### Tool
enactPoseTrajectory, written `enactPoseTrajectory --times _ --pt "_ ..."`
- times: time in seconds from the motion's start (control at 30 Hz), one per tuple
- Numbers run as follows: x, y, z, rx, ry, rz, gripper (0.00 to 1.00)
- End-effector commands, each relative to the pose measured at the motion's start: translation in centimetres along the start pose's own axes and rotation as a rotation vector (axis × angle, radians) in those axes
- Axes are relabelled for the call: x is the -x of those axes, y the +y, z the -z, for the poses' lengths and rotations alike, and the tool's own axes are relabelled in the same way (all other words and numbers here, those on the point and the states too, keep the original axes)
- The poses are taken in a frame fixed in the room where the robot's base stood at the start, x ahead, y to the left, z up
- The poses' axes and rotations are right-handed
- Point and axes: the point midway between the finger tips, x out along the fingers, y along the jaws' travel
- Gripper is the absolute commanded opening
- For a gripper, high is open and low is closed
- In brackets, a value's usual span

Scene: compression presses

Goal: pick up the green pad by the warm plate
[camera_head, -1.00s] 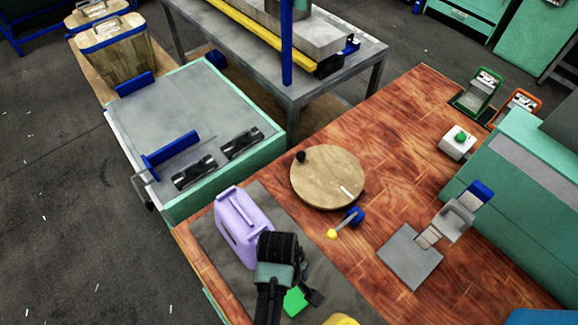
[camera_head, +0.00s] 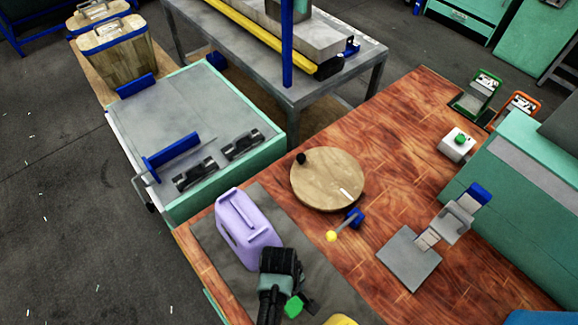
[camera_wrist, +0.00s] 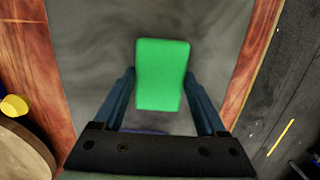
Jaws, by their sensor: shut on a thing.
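The green pad (camera_wrist: 162,75) sits between the two fingers of my gripper (camera_wrist: 160,85) in the wrist view, and the gripper is shut on it. In the head view the pad (camera_head: 293,305) is partly hidden behind my gripper. The pad is over the dark grey mat (camera_head: 215,243); I cannot tell how far it is above it. A flat grey plate (camera_head: 408,260) with a blue-ended lever lies on the wooden table to the right. I cannot tell from its look whether it is the warm plate.
A purple jug (camera_head: 246,228) stands just left of my gripper. A round wooden board (camera_head: 327,178) and a small yellow-knobbed lever (camera_head: 345,225) are beyond it. A yellow thing (camera_head: 341,320) is at the bottom edge.

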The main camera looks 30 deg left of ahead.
Motion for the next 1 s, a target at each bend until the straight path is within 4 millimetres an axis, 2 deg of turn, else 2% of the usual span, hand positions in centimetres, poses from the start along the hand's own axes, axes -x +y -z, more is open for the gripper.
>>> enactPoseTrajectory --times 0.03,0.17,0.2,0.4,0.57,1.0 --pt "0.0 0.0 0.0 0.000 0.000 0.000 0.39" --pt "0.0 0.0 0.0 0.000 0.000 0.000 0.15" --pt "0.0 0.0 0.0 0.000 0.000 0.000 0.13" --pt "0.1 0.0 0.0 0.000 0.000 0.000 0.13" --pt "1.1 0.1 -0.1 0.000 0.001 -0.001 0.13" --pt "8.0 0.1 -0.9 0.000 0.002 -0.003 0.13"
